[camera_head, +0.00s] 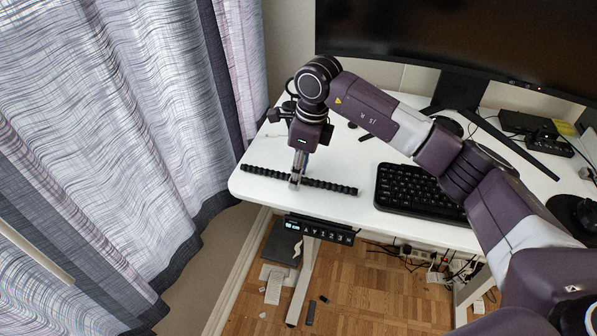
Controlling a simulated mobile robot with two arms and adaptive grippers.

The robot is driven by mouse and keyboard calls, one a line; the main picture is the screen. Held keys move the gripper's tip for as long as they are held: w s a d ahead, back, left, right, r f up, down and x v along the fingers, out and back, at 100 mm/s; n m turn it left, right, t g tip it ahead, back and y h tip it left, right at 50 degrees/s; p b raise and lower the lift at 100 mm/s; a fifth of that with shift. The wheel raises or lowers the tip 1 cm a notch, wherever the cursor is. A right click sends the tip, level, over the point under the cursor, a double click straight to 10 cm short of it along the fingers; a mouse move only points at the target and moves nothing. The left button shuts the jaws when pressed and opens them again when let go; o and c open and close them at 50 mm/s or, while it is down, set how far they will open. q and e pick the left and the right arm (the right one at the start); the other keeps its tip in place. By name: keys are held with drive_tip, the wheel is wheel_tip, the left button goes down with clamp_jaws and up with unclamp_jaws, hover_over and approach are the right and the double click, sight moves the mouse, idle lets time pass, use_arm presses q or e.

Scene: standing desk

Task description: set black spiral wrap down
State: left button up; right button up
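The black spiral wrap (328,185) is a long, thin, ridged strip near the front left edge of the white desk (350,212). It runs roughly level across the picture, tilted slightly down to the right. My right gripper (296,180) reaches down from above at the middle of the wrap, with its fingers closed around it. The wrap lies at or just above the desk top; I cannot tell whether it touches. My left gripper is not in view.
A black keyboard (420,190) lies right of the wrap. A large monitor (450,40) stands behind on its black stand. Small black devices and cables are at the right. A desk control panel (319,230) is under the front edge. A curtain (140,110) hangs at the left.

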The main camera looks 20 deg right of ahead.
sight(305, 178)
drive_tip(key=shift+r, duration=0.2)
wheel_tip(305, 178, up, 12)
drive_tip(key=s+d+b, duration=0.1)
drive_tip(key=b, duration=0.2)
drive_tip(key=shift+d+f+b, duration=0.15)
drive_tip(key=shift+d+b, duration=0.1)
drive_tip(key=shift+b, duration=0.15)
